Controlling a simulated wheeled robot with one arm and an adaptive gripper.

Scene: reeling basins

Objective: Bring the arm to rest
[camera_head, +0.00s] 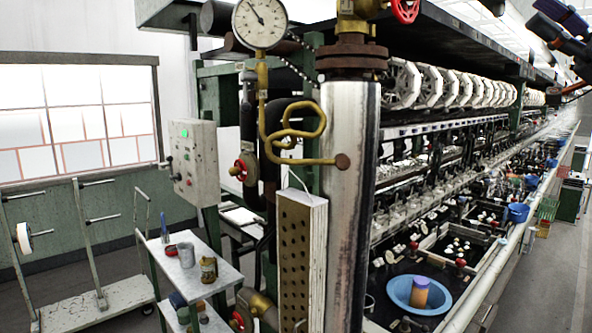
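Dark parts of my arm (566,32) show at the top right corner, cut off by the picture's edge. They are raised in front of the upper part of the long reeling machine, high above the basins. I cannot make out two clear fingertips among these parts, so whether my gripper is open or shut does not show. I see no object held there.
A steel column (348,190) with a pressure gauge (260,22) stands close in front. Basins line the machine; a blue bowl (400,291) sits in the nearest. A small cart (215,268) and a rack trolley (90,308) stand left.

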